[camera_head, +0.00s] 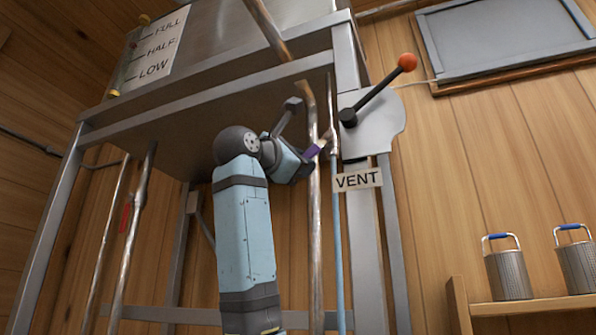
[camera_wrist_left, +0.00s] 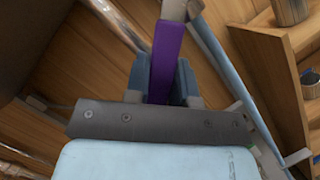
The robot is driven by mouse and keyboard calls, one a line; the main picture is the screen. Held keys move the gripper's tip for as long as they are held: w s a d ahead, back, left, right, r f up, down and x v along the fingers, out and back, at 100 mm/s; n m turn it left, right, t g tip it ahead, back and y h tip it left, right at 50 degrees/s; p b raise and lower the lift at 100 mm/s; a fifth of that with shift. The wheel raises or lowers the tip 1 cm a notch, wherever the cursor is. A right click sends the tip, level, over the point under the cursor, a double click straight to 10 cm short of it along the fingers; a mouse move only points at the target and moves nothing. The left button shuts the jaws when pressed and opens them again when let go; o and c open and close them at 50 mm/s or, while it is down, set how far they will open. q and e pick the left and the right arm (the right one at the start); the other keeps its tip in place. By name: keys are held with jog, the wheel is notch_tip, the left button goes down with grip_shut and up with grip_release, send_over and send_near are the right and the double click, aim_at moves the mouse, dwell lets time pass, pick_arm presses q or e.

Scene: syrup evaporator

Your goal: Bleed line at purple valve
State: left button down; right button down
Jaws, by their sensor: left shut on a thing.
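The purple valve handle (camera_head: 314,150) shows at the vertical pipes under the steel frame, left of the VENT sign. In the left wrist view the purple handle (camera_wrist_left: 166,55) runs up from between my fingers to a grey metal fitting (camera_wrist_left: 178,10). My left gripper (camera_head: 305,160) is shut on the purple handle, with its fingers (camera_wrist_left: 164,82) on both sides of it. The inner end of the handle is hidden between the fingers. A light blue line (camera_head: 336,230) runs down below the valve. My right gripper is in neither view.
A black lever with an orange knob (camera_head: 407,62) is mounted on a grey plate above the VENT sign (camera_head: 357,180). A copper pipe (camera_head: 314,230) stands close to my left arm. Steel frame legs (camera_head: 365,240) stand to the right. Metal buckets (camera_head: 508,272) sit on a wooden shelf (camera_head: 530,304). A red-handled valve (camera_head: 125,217) is at left.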

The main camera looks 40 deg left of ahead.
pick_arm(q)
jog(key=shift+w+d+f+n+y+b, duration=0.1)
jog(key=shift+d+f+n+y+b, duration=0.3)
jog(key=shift+n, duration=0.6)
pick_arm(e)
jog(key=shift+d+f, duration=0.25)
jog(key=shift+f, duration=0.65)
pick_arm(q)
jog(key=c, duration=1)
grip_release()
jog(key=shift+o, duration=0.2)
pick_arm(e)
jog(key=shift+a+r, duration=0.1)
pick_arm(q)
jog(key=b+v, duration=0.4)
jog(key=v, duration=1)
jog(key=shift+f, duration=0.2)
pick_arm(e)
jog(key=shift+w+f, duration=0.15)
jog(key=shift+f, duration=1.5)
pick_arm(q)
jog(key=shift+w+d, duration=0.1)
